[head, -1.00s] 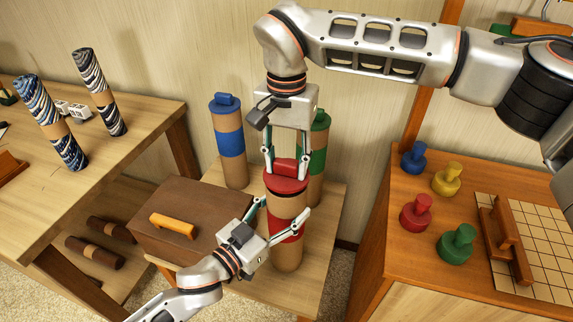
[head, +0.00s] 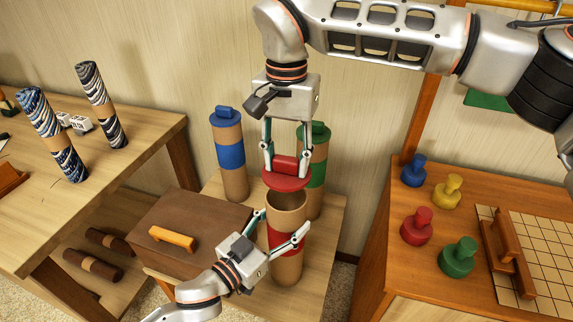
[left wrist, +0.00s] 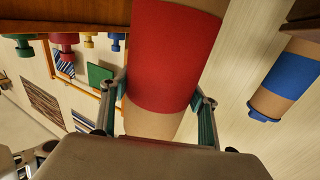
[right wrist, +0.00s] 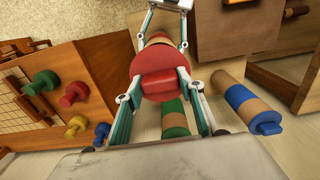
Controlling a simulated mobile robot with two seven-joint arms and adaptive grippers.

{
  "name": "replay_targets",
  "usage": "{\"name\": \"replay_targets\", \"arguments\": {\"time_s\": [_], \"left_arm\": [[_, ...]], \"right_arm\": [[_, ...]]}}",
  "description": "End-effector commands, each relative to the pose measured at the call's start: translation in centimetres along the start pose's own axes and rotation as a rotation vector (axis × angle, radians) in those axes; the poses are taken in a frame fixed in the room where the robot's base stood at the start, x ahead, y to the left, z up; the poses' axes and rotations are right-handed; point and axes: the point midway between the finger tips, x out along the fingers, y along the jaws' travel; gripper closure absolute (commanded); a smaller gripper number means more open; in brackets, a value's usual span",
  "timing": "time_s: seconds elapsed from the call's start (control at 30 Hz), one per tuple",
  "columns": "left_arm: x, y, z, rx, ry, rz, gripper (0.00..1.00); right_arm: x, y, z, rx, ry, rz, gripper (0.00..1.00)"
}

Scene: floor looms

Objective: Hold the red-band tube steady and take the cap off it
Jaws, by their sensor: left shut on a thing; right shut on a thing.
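The red-band tube (head: 286,268) stands upright on the small wooden table, its top open and its dark inside showing in the head view. My left gripper (head: 279,236) is shut around the tube at its red band; the band also fills the middle of the left wrist view (left wrist: 175,55). My right gripper (head: 285,166) is shut on the handle of the red cap (head: 286,182). The cap is off the tube, a little above and slightly left of its mouth. In the right wrist view the cap (right wrist: 158,85) hides most of the tube.
A blue-band tube (head: 230,155) and a green-band tube (head: 316,174) stand capped close behind. A brown box (head: 190,222) with an orange handle is at left. Coloured knobbed pieces (head: 417,225) stand on the right cabinet.

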Motion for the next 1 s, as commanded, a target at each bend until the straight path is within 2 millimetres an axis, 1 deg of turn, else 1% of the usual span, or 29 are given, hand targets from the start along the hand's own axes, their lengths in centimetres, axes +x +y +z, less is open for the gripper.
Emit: {"name": "replay_targets", "arguments": {"time_s": [0.07,0.1,0.13,0.17,0.47,0.57,0.63,0.77,1.0], "left_arm": [[0.0,0.0,-0.1,0.000,0.001,0.000,0.79],[0.0,0.0,-0.1,0.000,0.001,0.000,0.33],[0.0,0.0,-0.1,0.000,0.001,0.000,0.25],[0.0,0.0,-0.1,0.000,0.001,0.000,0.21],[0.0,0.0,0.0,-0.001,0.001,0.000,0.21],[-0.4,0.0,0.0,-0.001,0.000,0.000,0.21],[-1.0,0.0,0.0,-0.001,0.000,0.000,0.21],[-3.2,0.1,0.1,-0.003,-0.002,0.001,0.21],[-8.2,0.1,0.1,-0.002,-0.002,0.000,0.21]], "right_arm": [[0.0,0.0,0.0,0.000,0.000,0.000,0.88],[0.0,0.0,0.0,0.000,0.000,0.000,0.88],[0.0,0.0,0.0,0.000,0.000,0.000,0.88],[0.0,0.0,0.0,0.000,0.000,0.000,0.88],[0.0,0.0,0.0,0.000,0.000,0.000,0.88],[0.0,0.0,0.0,0.000,0.000,0.000,0.88],[0.0,0.0,0.0,0.000,0.000,0.000,0.88],[0.0,0.0,0.0,0.000,0.000,0.000,0.88],[0.0,0.0,0.0,0.000,0.000,0.000,0.88]]}}
